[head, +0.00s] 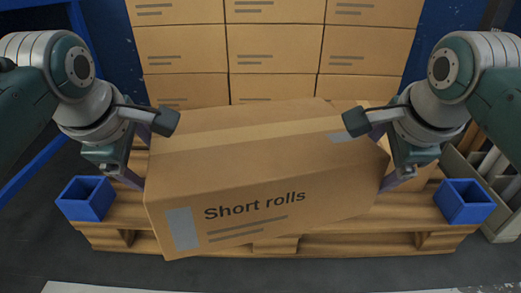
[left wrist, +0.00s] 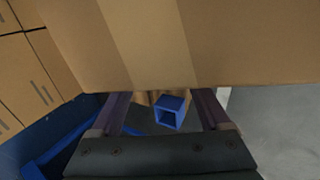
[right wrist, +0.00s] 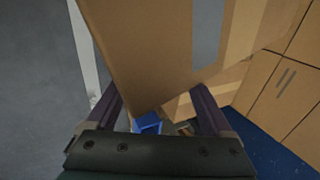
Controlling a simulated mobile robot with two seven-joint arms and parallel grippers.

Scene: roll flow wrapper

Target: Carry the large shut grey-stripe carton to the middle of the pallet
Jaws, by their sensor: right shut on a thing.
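The large shut carton (head: 262,190), marked "Short rolls" with grey stripes, is between my two arms over the wooden pallet (head: 350,242). It sits skewed, its left end lower and nearer in the head view. My left gripper (head: 135,170) is at its left end; in the left wrist view the fingers (left wrist: 160,112) are apart, the carton side (left wrist: 230,40) beyond them. My right gripper (head: 388,172) is at the right end, shut on the carton, whose side fills much of the right wrist view (right wrist: 150,50). Whether its underside touches the pallet is hidden.
Stacked cartons (head: 270,48) form a wall behind. Part of another carton (head: 425,178) shows behind the right end. A grey rack (head: 490,185) is at far right. Open floor lies in front.

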